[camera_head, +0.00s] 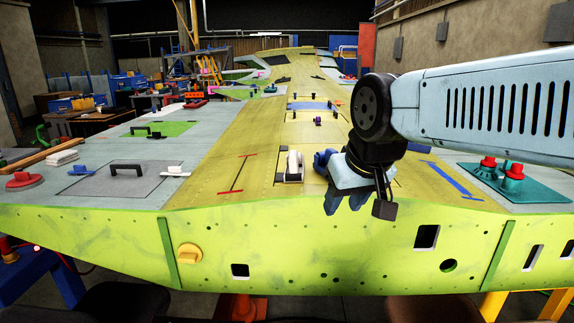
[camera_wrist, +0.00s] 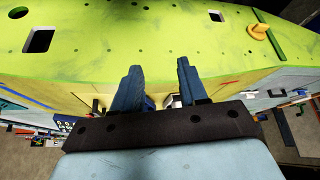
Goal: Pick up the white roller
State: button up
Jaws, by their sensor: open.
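The white roller (camera_head: 294,164) seems to be the small white piece with dark parts on the yellow wing skin, near the front edge in the head view. My gripper (camera_head: 346,203) hangs to its right and nearer the camera, in front of the green front face, apart from it. In the wrist view my gripper (camera_wrist: 158,70) shows two blue fingers spread apart with nothing held between them. A small white patch beside the right finger may be the roller, mostly hidden there.
The green front face (camera_head: 330,240) drops below the wing's edge. A grey panel with a black handle (camera_head: 126,169) lies left, and a teal plate with red-topped pieces (camera_head: 512,180) lies right. A red-ended rod (camera_head: 238,174) lies left of the roller.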

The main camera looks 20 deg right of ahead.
jog(key=shift+o, duration=0.3)
jog(key=shift+a, duration=0.1)
jog(key=shift+o, duration=0.9)
jog(key=shift+w+r, duration=0.15)
jog(key=o, duration=0.6)
jog(key=shift+m+g+h, duration=0.5)
jog(key=shift+m+h, duration=0.1)
jog(key=shift+m, duration=0.2)
jog(key=w+r, duration=0.1)
jog(key=w, duration=0.2)
jog(key=w+r, duration=0.2)
jog(key=w, duration=0.1)
jog(key=w+a+r, duration=0.1)
jog(key=w+r, duration=0.1)
jog(key=w, duration=0.1)
jog(key=shift+w+r, duration=0.2)
jog(key=shift+c, duration=0.2)
jog(key=m+h, duration=0.1)
jog(key=m, duration=0.2)
send_near(292, 151)
jog(key=shift+g, duration=0.4)
jog(key=x, duration=0.8)
jog(key=shift+w+f, duration=0.2)
jog(key=shift+w, duration=0.25)
jog(key=shift+d+x, duration=0.15)
jog(key=shift+x, duration=1.2)
jog(key=shift+d+x, duration=0.15)
jog(key=shift+x, duration=1.2)
